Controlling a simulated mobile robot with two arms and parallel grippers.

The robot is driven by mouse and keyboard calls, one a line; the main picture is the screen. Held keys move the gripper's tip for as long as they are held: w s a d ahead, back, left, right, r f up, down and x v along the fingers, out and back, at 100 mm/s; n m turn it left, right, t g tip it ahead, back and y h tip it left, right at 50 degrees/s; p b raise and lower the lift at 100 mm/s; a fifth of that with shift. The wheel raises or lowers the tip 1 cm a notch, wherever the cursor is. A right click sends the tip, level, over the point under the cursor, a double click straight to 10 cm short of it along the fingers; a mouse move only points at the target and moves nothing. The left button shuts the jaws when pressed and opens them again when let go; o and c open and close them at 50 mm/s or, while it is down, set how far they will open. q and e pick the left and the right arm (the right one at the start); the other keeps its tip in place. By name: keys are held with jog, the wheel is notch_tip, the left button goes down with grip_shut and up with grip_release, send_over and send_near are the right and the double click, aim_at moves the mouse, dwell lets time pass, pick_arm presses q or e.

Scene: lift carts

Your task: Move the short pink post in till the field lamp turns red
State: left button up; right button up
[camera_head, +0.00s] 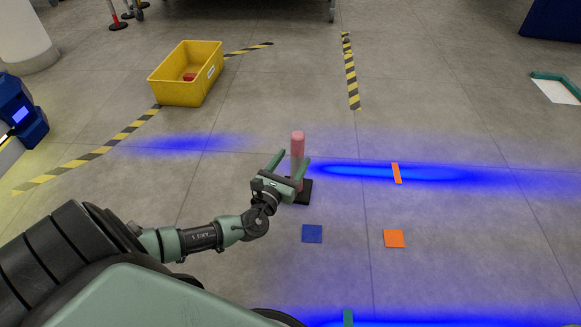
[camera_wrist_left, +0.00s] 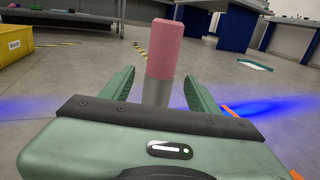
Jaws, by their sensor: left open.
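The short pink post (camera_head: 298,143) stands upright on a dark base plate (camera_head: 305,195) in the middle of the head view. In the left wrist view the post (camera_wrist_left: 165,48) is pink above and grey lower down. My left gripper (camera_head: 290,166) is open, with one finger on each side of the post. In the left wrist view gaps show between the post and both fingers (camera_wrist_left: 158,78), so it is not gripped. Blue light (camera_head: 400,172) lies across the floor to the right of the post. I cannot tell which thing is the field lamp.
An orange strip (camera_head: 396,173) lies in the blue light. A blue square (camera_head: 312,234) and an orange square (camera_head: 394,239) lie on the floor nearer me. A yellow bin (camera_head: 172,92) stands at the back left. A blue device (camera_head: 22,112) is at the left edge.

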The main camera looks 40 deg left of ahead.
pick_arm(q)
jog(key=w+b, duration=0.1)
jog(key=w, duration=0.1)
jog(key=w+b, duration=0.1)
jog(key=w, duration=0.1)
jog(key=w+a+b, duration=0.1)
jog(key=w, duration=0.1)
jog(key=shift+f, duration=0.1)
jog(key=shift+w+a, duration=0.15)
jog(key=shift+w, duration=0.3)
grip_shut()
dwell(0.9)
jog(key=shift+r, duration=0.3)
